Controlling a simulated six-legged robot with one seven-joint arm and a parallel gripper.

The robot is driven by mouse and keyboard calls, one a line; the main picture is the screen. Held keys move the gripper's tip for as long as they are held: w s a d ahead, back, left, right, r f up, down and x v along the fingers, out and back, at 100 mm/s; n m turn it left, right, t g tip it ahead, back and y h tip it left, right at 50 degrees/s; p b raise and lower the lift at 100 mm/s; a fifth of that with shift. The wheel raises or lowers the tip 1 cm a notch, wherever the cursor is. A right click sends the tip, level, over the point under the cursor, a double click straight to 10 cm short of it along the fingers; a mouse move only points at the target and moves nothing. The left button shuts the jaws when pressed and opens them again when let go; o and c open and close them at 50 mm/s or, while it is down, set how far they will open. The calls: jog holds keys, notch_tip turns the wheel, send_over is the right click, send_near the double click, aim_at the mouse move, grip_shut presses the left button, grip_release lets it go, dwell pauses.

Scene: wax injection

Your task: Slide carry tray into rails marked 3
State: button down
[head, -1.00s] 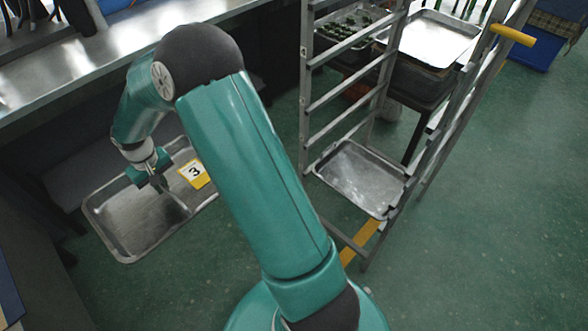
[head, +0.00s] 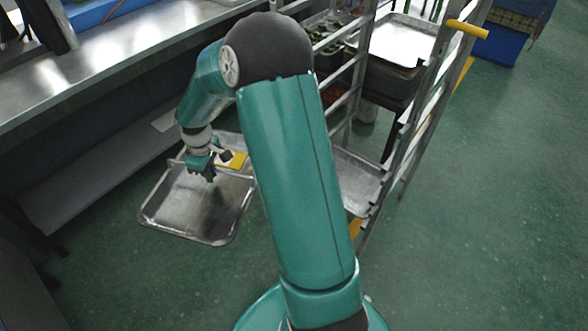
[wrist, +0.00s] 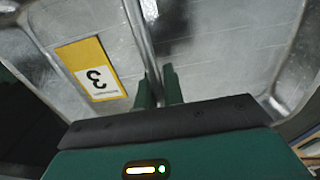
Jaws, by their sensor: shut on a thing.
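The carry tray (head: 160,222) is a shallow metal tray with a thin bar across it. It hangs above the floor at left centre in the head view. My gripper (head: 205,177) is shut on the tray's bar. In the wrist view, the gripper fingers (wrist: 158,90) close around the bar over the tray floor (wrist: 225,55). A yellow and white label marked 3 (wrist: 92,75) is fixed in the tray. The metal rack with rails (head: 421,100) stands to the right, partly hidden by my arm. No number shows on its rails.
Another metal tray (head: 357,178) sits low in the rack. A steel bench (head: 120,65) with a lower shelf (head: 100,185) runs along the left. A trolley with a bright tray (head: 400,40) stands behind the rack. Green floor is open at the right (head: 480,220).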

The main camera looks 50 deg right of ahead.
jog(key=s+d+n, duration=0.2)
jog(key=d, duration=0.1)
jog(key=s+d+n, duration=0.2)
jog(key=d, duration=0.1)
jog(key=s+d+n, duration=0.2)
jog(key=d, duration=0.1)
jog(key=shift+s+r, duration=0.25)
jog(key=shift+r, duration=0.1)
jog(key=s+d+n, duration=0.7)
jog(key=s, duration=0.3)
jog(key=shift+s+d+r, duration=0.15)
jog(key=shift+d+r, duration=0.05)
jog(key=shift+r, duration=0.15)
